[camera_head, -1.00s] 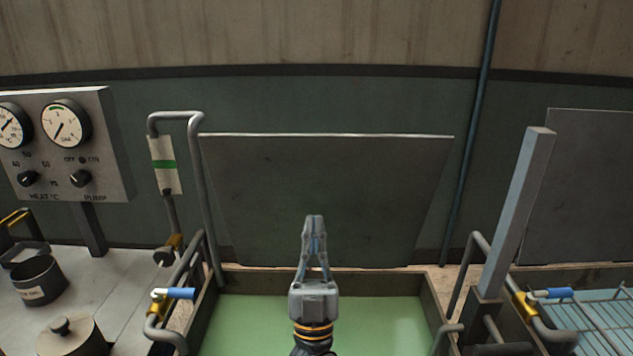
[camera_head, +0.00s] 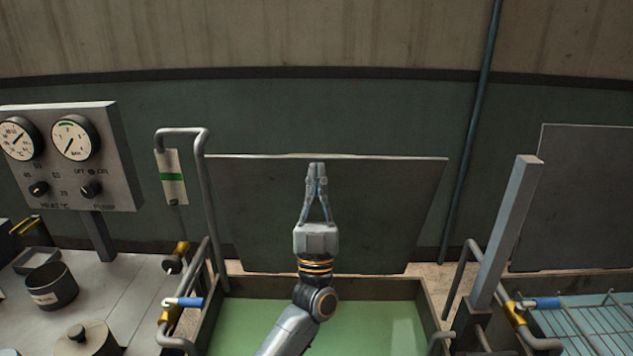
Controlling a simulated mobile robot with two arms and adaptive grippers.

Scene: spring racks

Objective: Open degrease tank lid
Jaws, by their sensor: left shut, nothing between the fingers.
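The degrease tank (camera_head: 214,319) is in the lower middle of the head view, with green liquid (camera_head: 245,318) showing inside it. Its dark grey lid (camera_head: 260,215) stands raised and nearly upright at the tank's back edge. My left gripper (camera_head: 317,168) points up in front of the lid, over the tank. Its fingertips are together with nothing between them, near the lid's upper edge. I cannot tell whether it touches the lid. My right gripper is not in view.
A gauge panel (camera_head: 114,150) stands at the left, above a bench with a dark pot (camera_head: 52,288). Bent pipes with a blue-handled valve (camera_head: 189,303) flank the tank. A grey post (camera_head: 507,230) and a tank with a wire rack (camera_head: 590,325) are at the right.

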